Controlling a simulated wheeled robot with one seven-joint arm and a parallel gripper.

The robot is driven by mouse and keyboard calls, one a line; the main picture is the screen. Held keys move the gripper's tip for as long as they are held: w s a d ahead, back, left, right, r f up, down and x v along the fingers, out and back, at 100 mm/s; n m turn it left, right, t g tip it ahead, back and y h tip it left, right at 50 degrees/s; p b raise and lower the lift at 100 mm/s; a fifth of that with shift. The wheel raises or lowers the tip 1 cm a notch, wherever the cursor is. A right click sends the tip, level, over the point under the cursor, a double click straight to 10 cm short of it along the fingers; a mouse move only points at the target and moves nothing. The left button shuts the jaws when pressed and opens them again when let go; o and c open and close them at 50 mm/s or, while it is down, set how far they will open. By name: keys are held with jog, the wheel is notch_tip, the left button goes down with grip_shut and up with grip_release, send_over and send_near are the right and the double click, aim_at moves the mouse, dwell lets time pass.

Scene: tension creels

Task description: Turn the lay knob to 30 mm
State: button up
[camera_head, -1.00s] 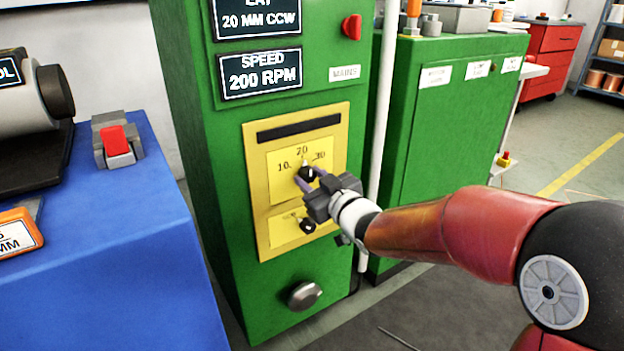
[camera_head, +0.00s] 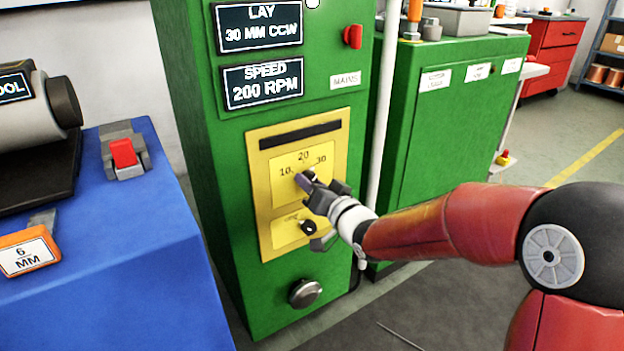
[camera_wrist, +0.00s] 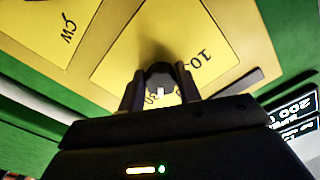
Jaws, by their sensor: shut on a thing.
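The lay knob (camera_wrist: 160,80) is a small dark knob with a white mark, on a yellow plate (camera_head: 265,215) lettered 10, 20 and 30. My gripper (camera_head: 307,180) is at that knob and shut on it; its fingers hide most of the knob in the head view. In the wrist view my gripper (camera_wrist: 160,92) has one finger on each side of the knob. The lay display (camera_head: 259,27) reads 30 MM CCW. The exact direction of the knob's mark against the lettering is hard to tell.
A second dark knob (camera_head: 308,227) sits below on the same plate. The speed display (camera_head: 262,82) reads 200 RPM. A blue bench (camera_head: 120,260) stands at left.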

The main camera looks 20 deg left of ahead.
jog(key=shift+m+p, duration=0.5)
jog(key=shift+m, duration=0.7)
jog(key=o, duration=1)
jog(key=shift+c, duration=0.2)
jog(key=v, duration=0.8)
